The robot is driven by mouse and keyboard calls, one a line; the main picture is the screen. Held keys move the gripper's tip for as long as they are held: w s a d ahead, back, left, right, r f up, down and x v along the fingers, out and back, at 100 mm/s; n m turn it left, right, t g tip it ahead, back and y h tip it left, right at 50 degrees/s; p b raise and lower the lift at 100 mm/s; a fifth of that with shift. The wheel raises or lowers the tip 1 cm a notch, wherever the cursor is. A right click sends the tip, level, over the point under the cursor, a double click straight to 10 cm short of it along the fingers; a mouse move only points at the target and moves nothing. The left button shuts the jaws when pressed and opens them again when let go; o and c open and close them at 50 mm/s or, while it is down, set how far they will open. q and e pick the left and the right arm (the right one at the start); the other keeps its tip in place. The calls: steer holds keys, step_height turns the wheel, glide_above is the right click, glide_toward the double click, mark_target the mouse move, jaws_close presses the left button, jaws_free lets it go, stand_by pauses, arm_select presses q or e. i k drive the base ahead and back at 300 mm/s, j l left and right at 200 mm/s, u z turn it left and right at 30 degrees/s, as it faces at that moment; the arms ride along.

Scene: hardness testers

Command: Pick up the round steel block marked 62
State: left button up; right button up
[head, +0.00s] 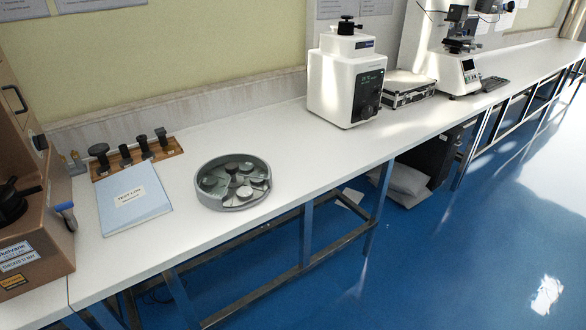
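Several round steel blocks lie in a round grey tray (204,199) on the white bench. A dark-topped block (231,168) lies toward the back of the tray, another block (244,192) toward the front, and a paler one (257,178) at the right. Their markings are too small to read, so I cannot tell which is marked 62. Neither of my grippers is in view.
A blue binder (135,198) lies left of the tray, before a wooden rack (135,158) with dark parts. A brown machine (40,200) stands at far left. A white tester (345,78), a case (408,88) and a microscope-like instrument (455,62) stand right. The bench right of the tray is clear.

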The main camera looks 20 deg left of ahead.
mark_target(244, 192)
steer(key=u, duration=0.7)
steer(key=i+l+u, duration=0.2)
steer(key=u, duration=0.25)
steer(key=i+l+u, duration=0.15)
steer(key=l+u, duration=0.25)
steer(key=i+l+u, duration=0.15)
steer(key=l+u, duration=0.3)
steer(key=j, duration=0.1)
